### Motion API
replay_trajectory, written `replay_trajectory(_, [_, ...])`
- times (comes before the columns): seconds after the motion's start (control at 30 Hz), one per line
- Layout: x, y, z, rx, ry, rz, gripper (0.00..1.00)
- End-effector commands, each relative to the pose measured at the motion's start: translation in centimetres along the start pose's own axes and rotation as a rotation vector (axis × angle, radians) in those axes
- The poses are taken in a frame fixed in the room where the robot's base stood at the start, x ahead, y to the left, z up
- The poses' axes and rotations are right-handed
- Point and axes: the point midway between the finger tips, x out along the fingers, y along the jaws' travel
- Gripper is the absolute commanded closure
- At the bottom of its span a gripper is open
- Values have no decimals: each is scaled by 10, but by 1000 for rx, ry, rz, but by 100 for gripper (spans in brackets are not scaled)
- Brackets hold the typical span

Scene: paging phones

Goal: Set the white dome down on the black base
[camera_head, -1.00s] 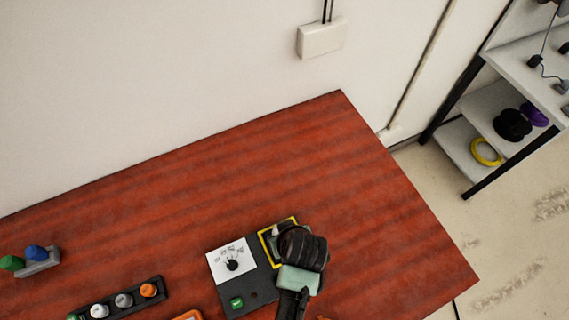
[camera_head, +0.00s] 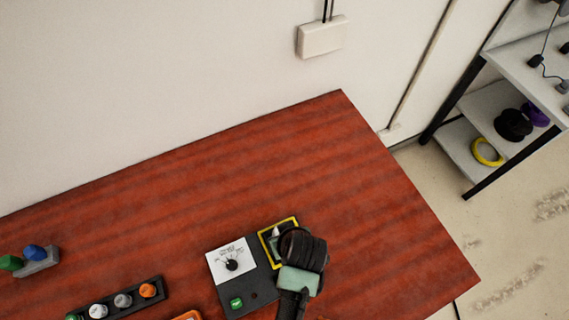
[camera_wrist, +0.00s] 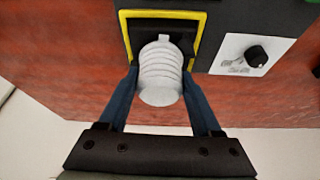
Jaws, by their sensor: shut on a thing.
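The white dome (camera_wrist: 160,80), a ribbed white piece, is held between the two blue fingers of my gripper (camera_wrist: 160,72) in the wrist view. It is in front of a black square area with a yellow border (camera_wrist: 124,18), which looks like the black base. In the head view my gripper and wrist cover the right part of this yellow-bordered square (camera_head: 265,240). Only a small white tip of the dome (camera_head: 275,231) shows there. I cannot tell whether the dome touches the base.
A dark panel (camera_head: 262,290) with a white dial plate (camera_head: 222,264) and a green button (camera_head: 236,303) adjoins the square. A black rack (camera_head: 130,301) with coloured knobs stands to the left, and a grey holder (camera_head: 42,266) farther left. The table's back and right are clear.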

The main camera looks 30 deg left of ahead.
Motion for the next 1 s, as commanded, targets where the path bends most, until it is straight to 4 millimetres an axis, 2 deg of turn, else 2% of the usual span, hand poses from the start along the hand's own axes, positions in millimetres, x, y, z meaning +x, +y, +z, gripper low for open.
replay_trajectory(0.87, [4, 0, 2, 0, 0, 0, 90])
replay_trajectory(0.9, [4, 0, 2, 0, 0, 0, 29])
replay_trajectory(1.0, [4, 0, 2, 0, 0, 0, 11])
